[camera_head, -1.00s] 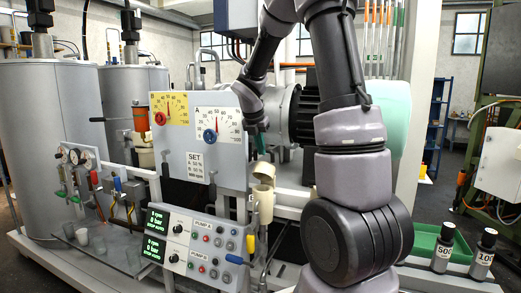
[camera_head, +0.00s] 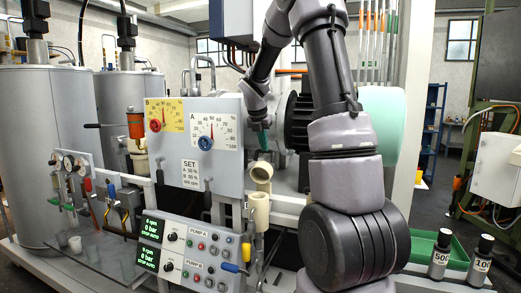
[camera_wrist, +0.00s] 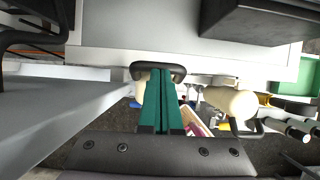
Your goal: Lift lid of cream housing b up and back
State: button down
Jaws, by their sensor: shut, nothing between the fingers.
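Two cream parts, an upper one (camera_head: 262,174) with a round opening and a lower one (camera_head: 258,208), sit one above the other right of the dial panel. Another cream part (camera_head: 140,163) is under an orange cylinder at the left. No letter on them is readable, so I cannot tell which is housing b. My gripper (camera_head: 264,142) points down just above the upper cream part, its green fingers shut and empty. In the wrist view the fingertips (camera_wrist: 163,72) are at a black loop handle (camera_wrist: 140,68); contact is unclear. A cream cylinder (camera_wrist: 232,102) lies to their right.
The dial panel (camera_head: 180,140) stands close left of my gripper. Below is the pump control box (camera_head: 200,250) with its green displays. Tall grey tanks (camera_head: 45,150) are at the left. A green tray (camera_head: 425,245) and black-capped bottles (camera_head: 441,255) are at the lower right.

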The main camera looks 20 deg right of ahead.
jog(key=w+d+f, duration=0.2)
jog(key=w+d, duration=0.4)
jog(key=shift+f, duration=0.15)
jog(key=shift+w+d, duration=0.1)
jog(key=shift+d, duration=0.05)
dwell(0.6)
